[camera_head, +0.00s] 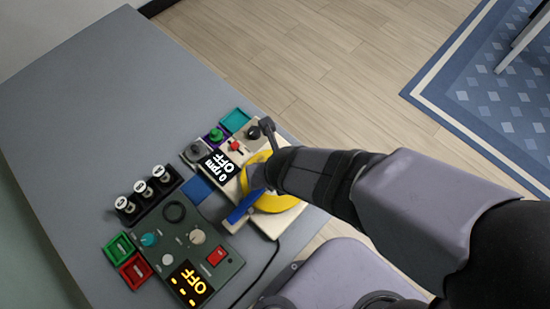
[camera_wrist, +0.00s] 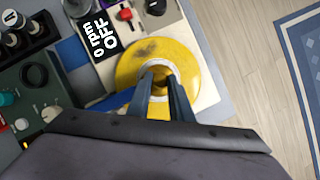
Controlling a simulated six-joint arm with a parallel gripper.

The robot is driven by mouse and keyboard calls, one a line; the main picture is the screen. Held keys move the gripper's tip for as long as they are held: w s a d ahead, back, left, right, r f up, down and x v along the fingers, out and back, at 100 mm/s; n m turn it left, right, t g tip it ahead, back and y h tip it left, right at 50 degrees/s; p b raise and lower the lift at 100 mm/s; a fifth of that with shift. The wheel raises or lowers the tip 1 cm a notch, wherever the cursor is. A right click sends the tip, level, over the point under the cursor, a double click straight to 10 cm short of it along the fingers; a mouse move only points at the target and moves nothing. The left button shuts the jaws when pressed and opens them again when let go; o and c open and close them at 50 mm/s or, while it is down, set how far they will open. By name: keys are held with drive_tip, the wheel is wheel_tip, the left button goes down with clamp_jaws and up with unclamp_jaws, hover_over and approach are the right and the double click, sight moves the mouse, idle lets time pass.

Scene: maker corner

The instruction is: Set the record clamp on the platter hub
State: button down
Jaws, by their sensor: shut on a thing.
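The turntable's yellow platter (camera_head: 285,203) sits on a cream base, partly hidden behind my gripper (camera_head: 258,180) in the head view. In the wrist view the platter (camera_wrist: 130,65) is below my gripper (camera_wrist: 162,86), with a pale ring around its middle. My fingers point down at that middle, shut on a small yellow-brown thing (camera_wrist: 161,85), apparently the record clamp. It is mostly hidden between the fingers, and I cannot tell whether it touches the hub. The hub itself is hidden.
The turntable's display (camera_head: 220,166) reads 0 rpm OFF. A blue bar (camera_head: 243,207) lies by the platter's left edge. A dark green control panel (camera_head: 185,250), a black rack with white-topped cylinders (camera_head: 145,195) and red and green trays stand to the left. The far grey tabletop (camera_head: 100,90) is clear.

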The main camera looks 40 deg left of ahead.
drive_tip(key=shift+f, duration=0.45)
idle(1.3)
drive_tip(key=c, duration=1)
unclamp_jaws()
drive_tip(key=shift+r, duration=0.1)
drive_tip(key=shift+r+p, duration=3.45)
drive_tip(key=shift+p, duration=0.45)
